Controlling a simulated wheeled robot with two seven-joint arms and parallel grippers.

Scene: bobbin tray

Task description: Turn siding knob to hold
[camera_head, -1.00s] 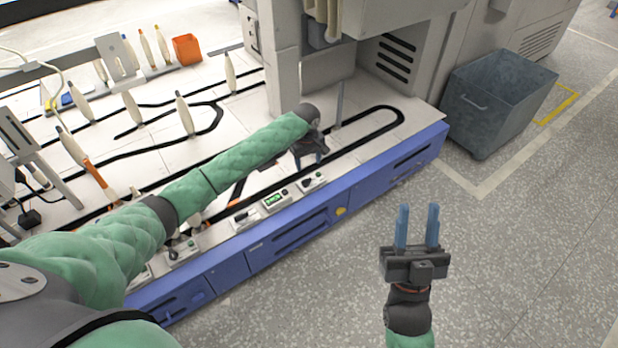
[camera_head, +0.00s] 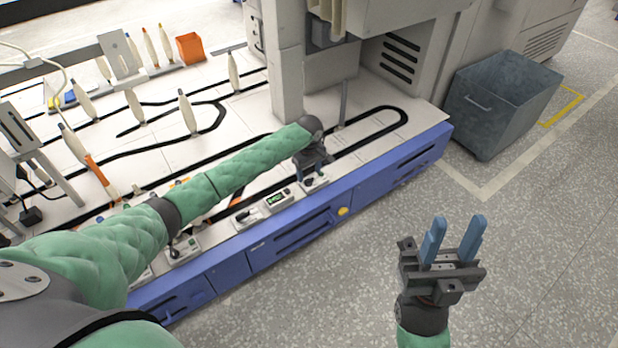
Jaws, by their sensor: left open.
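Several small control boxes line the front edge of the white table, above the blue front. The rightmost control box (camera_head: 316,184) sits right under my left gripper (camera_head: 312,178). Its knob is small and partly hidden by the fingers, and I cannot read its setting or label. My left gripper points down at this box with its fingers open; I cannot tell whether they touch the knob. Further left are a box with a green display (camera_head: 276,199) and another control box (camera_head: 244,216). My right gripper (camera_head: 459,232) is open and empty, above the floor at the right.
The white table (camera_head: 232,119) carries black curved tracks and several upright bobbins. An orange box (camera_head: 190,48) stands at the back. A grey machine column (camera_head: 287,70) rises just behind my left gripper. A grey bin (camera_head: 497,105) stands on the floor right of the table.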

